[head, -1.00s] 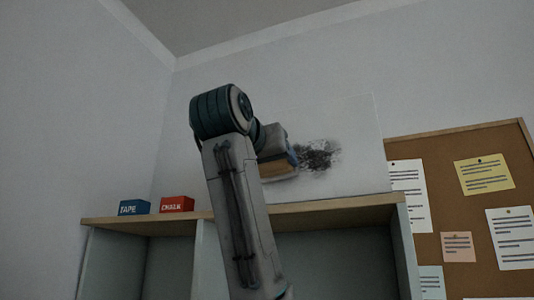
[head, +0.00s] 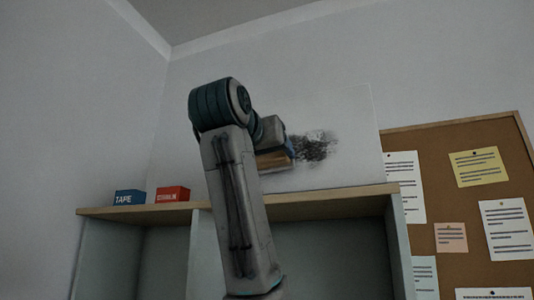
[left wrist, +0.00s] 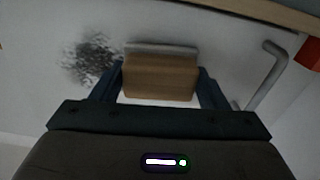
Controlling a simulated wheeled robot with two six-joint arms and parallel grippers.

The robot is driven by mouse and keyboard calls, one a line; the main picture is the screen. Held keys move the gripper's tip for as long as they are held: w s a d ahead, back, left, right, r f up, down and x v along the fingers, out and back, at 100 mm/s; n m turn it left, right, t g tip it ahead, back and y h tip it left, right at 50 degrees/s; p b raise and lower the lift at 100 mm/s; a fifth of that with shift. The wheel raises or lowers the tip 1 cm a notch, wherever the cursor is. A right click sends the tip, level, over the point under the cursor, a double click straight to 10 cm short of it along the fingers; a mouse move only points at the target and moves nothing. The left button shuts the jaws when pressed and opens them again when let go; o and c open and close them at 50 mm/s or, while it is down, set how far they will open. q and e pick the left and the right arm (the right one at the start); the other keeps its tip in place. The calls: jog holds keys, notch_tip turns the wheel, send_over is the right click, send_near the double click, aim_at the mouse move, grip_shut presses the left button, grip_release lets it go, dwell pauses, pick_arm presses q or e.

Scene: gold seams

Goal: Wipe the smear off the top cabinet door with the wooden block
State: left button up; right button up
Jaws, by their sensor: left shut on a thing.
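The smear (head: 318,147) is a dark, patchy smudge on the white top cabinet door (head: 352,108). My left gripper (head: 277,143) is in front of the door, left of the smear in the head view. It is shut on the wooden block (head: 274,162), which is partly hidden by the gripper and arm. In the left wrist view the block (left wrist: 160,78) sits between the fingers, with a grey strip along its far edge at the door. There the smear (left wrist: 90,58) lies left of the block. Whether the block touches the door is unclear. My right gripper is not in view.
A blue TAPE box (head: 129,197) and a red CHALK box (head: 173,194) stand on the shelf top (head: 150,209) below left. A bar handle (left wrist: 267,78) shows on the door in the left wrist view. A corkboard (head: 440,180) with papers hangs right.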

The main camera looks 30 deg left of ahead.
pick_arm(q)
jog(key=shift+w+a, duration=0.1)
jog(key=shift+w, duration=0.5)
